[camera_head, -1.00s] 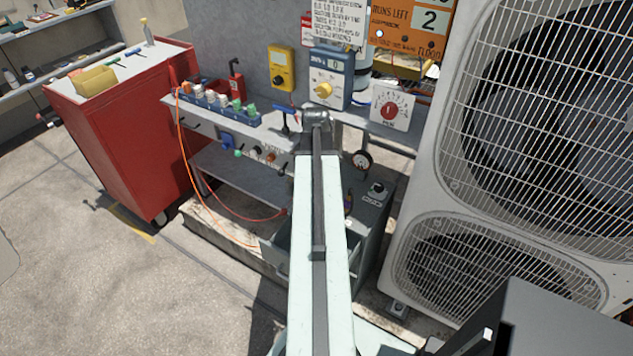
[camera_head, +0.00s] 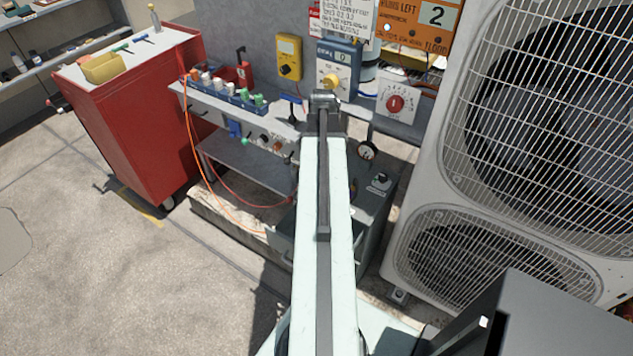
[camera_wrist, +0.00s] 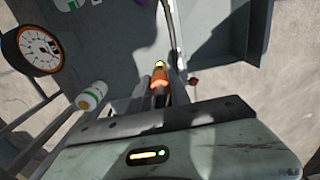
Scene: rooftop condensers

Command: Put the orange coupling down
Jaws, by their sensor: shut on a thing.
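The orange coupling (camera_wrist: 160,79) shows in the wrist view between the two fingers of my gripper (camera_wrist: 161,92). The gripper is shut on it. The coupling has a pale tip pointing up the picture. Grey surfaces lie beyond it, and I cannot tell whether it touches any of them. In the head view my arm reaches to the grey bench (camera_head: 285,130), and the arm hides the gripper and the coupling.
A round gauge (camera_wrist: 38,49) and a white-and-green cylinder (camera_wrist: 92,96) are left of the fingers. Coloured fittings stand in a blue rack (camera_head: 228,96) on the bench. A red cabinet (camera_head: 140,130) stands left, a large condenser (camera_head: 420,180) right.

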